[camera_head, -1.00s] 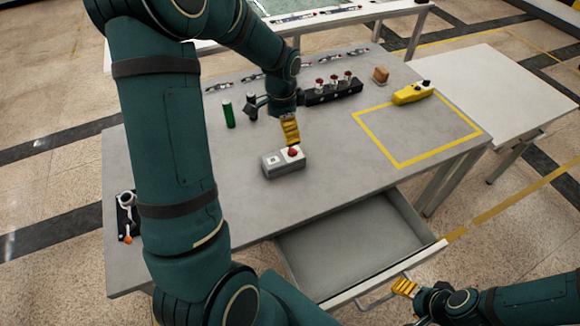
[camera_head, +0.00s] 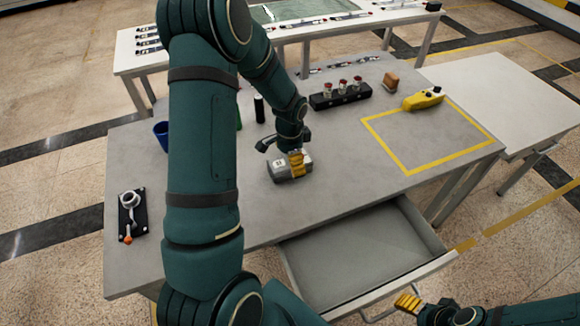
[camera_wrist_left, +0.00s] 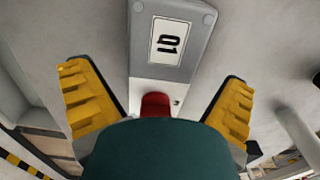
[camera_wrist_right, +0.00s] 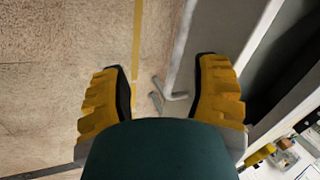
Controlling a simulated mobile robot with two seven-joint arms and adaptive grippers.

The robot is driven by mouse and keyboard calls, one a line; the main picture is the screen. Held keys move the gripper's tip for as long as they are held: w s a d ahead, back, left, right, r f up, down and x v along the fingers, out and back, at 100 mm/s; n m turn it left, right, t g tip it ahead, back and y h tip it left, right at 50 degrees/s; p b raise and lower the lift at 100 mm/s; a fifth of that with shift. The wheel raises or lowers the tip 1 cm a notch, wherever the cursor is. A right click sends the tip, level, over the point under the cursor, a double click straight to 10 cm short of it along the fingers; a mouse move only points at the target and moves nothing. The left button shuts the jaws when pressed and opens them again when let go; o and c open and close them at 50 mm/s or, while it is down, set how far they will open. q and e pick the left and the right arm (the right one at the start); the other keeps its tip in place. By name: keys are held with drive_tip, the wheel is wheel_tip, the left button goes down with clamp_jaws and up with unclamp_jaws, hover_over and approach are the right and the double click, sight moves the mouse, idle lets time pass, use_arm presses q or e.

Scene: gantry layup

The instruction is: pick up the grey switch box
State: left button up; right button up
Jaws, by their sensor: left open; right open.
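The grey switch box (camera_head: 279,173) lies on the grey table (camera_head: 340,190), near its front edge above the open drawer. My left gripper (camera_head: 297,160) is over the box's right part and hides the button in the head view. Its yellow fingers (camera_wrist_left: 158,105) are open, spread on both sides of the box's button end, with gaps at each side. My right gripper (camera_head: 408,302) is open and empty by the drawer handle; the right wrist view shows floor between its fingers (camera_wrist_right: 162,95).
The drawer (camera_head: 360,255) stands open at the front. A black block with red-topped parts (camera_head: 340,94), a yellow pendant (camera_head: 423,98) and a brown block (camera_head: 391,82) stand at the back. A blue cup (camera_head: 161,135) is at left. The yellow-outlined area (camera_head: 430,135) is empty.

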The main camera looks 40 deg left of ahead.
use_arm(q)
wheel_tip(320, 180, down, 2)
drive_tip(key=shift+f, duration=0.1)
drive_tip(key=c, duration=1.4)
